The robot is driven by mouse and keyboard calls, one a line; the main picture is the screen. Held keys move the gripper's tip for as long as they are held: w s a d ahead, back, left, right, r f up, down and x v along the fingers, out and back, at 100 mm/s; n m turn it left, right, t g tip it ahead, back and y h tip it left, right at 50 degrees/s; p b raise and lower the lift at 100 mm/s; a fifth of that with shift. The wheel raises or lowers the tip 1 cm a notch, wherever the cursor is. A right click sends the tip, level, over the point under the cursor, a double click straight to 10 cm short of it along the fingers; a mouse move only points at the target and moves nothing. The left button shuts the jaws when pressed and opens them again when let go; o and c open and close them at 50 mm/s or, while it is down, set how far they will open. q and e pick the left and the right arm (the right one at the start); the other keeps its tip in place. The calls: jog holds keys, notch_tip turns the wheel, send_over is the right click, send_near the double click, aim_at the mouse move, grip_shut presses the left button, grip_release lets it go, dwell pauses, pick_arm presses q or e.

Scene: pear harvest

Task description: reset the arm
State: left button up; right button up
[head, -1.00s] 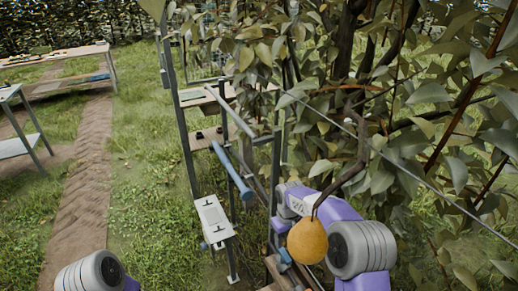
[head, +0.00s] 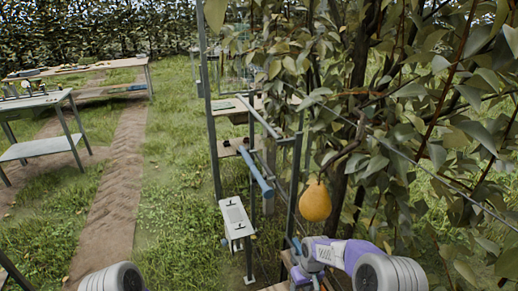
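A yellow-orange pear (head: 315,201) hangs from a stem among the leaves of the tree (head: 345,110), right of centre in the head view. My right arm (head: 345,254), purple and grey, lies below the pear at the lower right, apart from it in the picture. Its gripper cannot be made out. My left arm shows only as a grey joint (head: 112,278) at the bottom left edge. Its gripper is out of the picture.
A metal frame with posts (head: 208,110) and a blue bar (head: 256,174) stands left of the tree. A white box (head: 236,217) is on it. Tables (head: 38,102) stand at the far left.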

jog(key=s+a+f+m+y, duration=0.1)
jog(key=s+f, duration=0.3)
jog(key=s, duration=0.4)
jog(key=s+a+f+m+y, duration=0.1)
jog(key=s+a+f+m, duration=0.1)
jog(key=s, duration=0.7)
jog(key=s+a+f+m+y, duration=0.1)
jog(key=s+f+m, duration=0.2)
jog(key=s+f, duration=0.4)
jog(key=shift+s+a+t, duration=0.2)
jog(key=shift+s+t, duration=0.2)
jog(key=shift+s, duration=0.35)
